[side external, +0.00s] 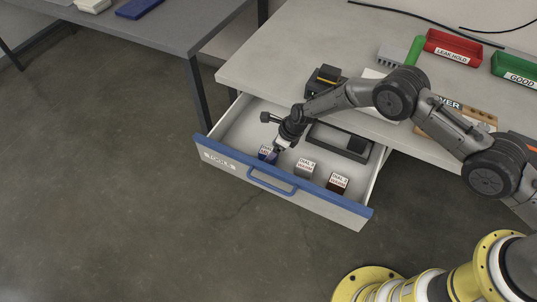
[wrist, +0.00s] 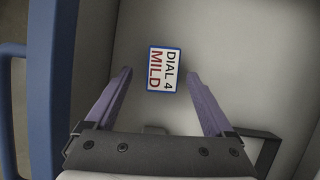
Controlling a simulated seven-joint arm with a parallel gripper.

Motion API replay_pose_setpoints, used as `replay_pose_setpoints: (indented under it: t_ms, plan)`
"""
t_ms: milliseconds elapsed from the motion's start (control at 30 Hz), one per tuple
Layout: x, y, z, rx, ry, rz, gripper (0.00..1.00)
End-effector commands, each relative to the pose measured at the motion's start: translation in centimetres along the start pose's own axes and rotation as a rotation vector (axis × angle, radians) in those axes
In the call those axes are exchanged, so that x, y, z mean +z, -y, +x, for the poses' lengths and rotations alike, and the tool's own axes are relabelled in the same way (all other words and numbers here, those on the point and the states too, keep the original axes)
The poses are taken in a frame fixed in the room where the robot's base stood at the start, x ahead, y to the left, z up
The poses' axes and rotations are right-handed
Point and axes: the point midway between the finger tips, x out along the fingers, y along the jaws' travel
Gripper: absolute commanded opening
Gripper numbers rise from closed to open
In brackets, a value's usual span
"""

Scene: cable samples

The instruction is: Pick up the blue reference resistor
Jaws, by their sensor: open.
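The blue reference resistor (side external: 264,154) is a small blue block at the left of the open drawer. In the wrist view its top (wrist: 163,69) carries a white label reading "DIAL 4 MILD" with a blue border. My gripper (side external: 276,154) points down into the drawer at the block and partly hides it in the side view. In the wrist view my gripper (wrist: 158,73) is open. Its two fingers stand left and right of the block, with a gap on each side. I cannot tell the exact height of the fingertips relative to the block.
A grey block (side external: 305,168) and a dark block (side external: 337,183), both labelled, stand to the right in the drawer. A dark tray (side external: 322,147) lies behind them. The drawer's blue-rimmed front (side external: 215,150) is close by. Red (side external: 441,47) and green (side external: 508,65) bins stand on the bench.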

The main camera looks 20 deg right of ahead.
Motion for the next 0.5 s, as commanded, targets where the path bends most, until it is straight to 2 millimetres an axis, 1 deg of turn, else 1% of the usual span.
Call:
replay_pose_setpoints:
  t_ms: [33, 200, 300, 500]
  plan:
    - [-0.1, 0.2, 0.8, 0.000, 0.000, 0.001, 0.88]
    - [-0.2, 0.3, 2.7, 0.001, -0.001, 0.001, 0.88]
    - [-0.2, 0.3, 3.3, 0.000, 0.000, 0.000, 0.88]
    - [-0.1, 0.3, 3.7, -0.001, 0.001, 0.001, 0.88]
